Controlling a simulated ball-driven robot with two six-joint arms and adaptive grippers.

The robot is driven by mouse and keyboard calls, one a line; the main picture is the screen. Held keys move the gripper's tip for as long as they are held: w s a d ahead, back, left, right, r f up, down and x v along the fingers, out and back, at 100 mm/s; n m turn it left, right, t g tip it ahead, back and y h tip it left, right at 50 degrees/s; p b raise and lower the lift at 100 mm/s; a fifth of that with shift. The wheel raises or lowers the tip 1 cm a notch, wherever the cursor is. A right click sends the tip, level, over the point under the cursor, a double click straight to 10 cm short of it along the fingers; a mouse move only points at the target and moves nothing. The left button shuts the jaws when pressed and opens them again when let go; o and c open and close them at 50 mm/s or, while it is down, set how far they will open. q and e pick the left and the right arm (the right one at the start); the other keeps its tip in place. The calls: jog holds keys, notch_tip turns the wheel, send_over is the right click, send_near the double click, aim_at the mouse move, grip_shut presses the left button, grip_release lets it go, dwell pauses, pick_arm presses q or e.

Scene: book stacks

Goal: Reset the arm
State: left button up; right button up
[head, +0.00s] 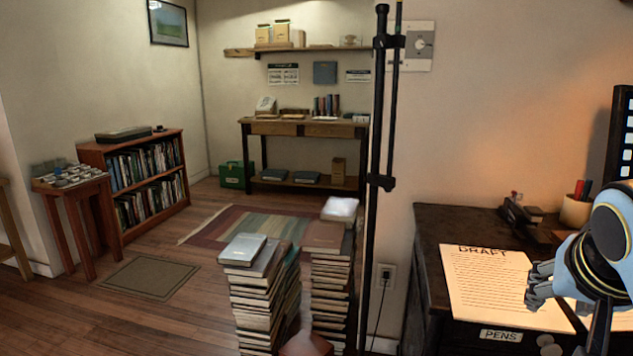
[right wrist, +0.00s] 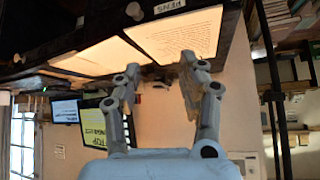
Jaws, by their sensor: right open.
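My right arm comes in at the right edge of the head view. Its right gripper (head: 537,285) is over the desk, beside the sheet headed DRAFT (head: 495,285). In the right wrist view the right gripper (right wrist: 158,85) has its two fingers apart with nothing between them. That view is upside down and shows the DRAFT sheet (right wrist: 180,38) beyond the fingertips. Whether the fingers touch the sheet cannot be told. My left gripper is not in view.
The dark desk (head: 428,250) holds a pen cup (head: 576,211) and a dark stapler-like object (head: 518,214). A black pole (head: 376,130) stands left of the desk. Book stacks (head: 255,290) rise from the floor. A low bookcase (head: 140,175) stands at left; floor near the mat (head: 148,277) is clear.

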jog(key=s+a+f+n+g+y, duration=0.2)
jog(key=s+f+n, duration=0.3)
jog(key=s, duration=0.6)
jog(key=s+a+f+n+g+y, duration=0.1)
jog(key=s+a+f+n+g, duration=0.15)
jog(key=s+f, duration=0.65)
jog(key=s+d+f, duration=0.2)
jog(key=f, duration=0.9)
jog(key=s+d+f, duration=0.1)
jog(key=s+f, duration=0.1)
jog(key=f, duration=0.9)
jog(key=s+d+f+g, duration=0.1)
jog(key=s+f+g, duration=0.1)
jog(key=s+f, duration=1.5)
jog(key=shift+s+d, duration=0.25)
jog(key=shift+s, duration=0.45)
jog(key=shift+m, duration=0.25)
